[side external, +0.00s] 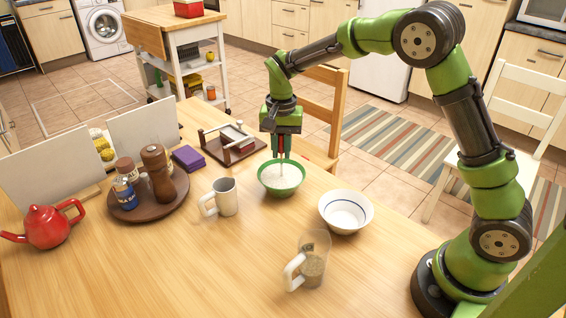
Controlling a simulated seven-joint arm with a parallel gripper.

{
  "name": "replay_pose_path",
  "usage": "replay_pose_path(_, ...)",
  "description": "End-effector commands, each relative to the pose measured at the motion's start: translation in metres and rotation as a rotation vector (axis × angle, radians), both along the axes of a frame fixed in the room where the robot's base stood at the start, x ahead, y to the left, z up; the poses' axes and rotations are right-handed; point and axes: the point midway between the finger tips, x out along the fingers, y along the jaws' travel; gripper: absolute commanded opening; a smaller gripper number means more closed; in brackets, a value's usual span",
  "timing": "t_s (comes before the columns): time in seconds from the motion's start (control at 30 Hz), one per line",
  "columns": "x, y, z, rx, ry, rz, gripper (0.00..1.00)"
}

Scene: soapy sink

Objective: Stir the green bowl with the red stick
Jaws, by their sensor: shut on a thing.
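The green bowl (263,180) stands upright on the wooden table, with a white inside or pale contents. My gripper (281,150) is directly above the bowl, pointing down, with its fingers shut on the red stick (276,146). Only a little red shows between the dark fingers. A thin pale part runs down from the fingers into the bowl. Whether its tip touches the bottom is too small to tell.
A white bowl (345,213) is close right of the green bowl. A wooden rack (232,147) stands behind left. A round tray (175,202) holds shakers. The front-left table is clear.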

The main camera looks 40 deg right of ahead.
Motion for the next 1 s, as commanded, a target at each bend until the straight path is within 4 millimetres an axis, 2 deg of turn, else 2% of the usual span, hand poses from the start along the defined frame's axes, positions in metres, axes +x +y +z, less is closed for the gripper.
replay_pose_path(0.27, 0.0, 0.0, 0.006, 0.0, -0.002, 0.0, 0.0)
replay_pose_path(1.0, 0.0, 0.0, 0.056, 0.0, -0.001, 0.0, 0.0)
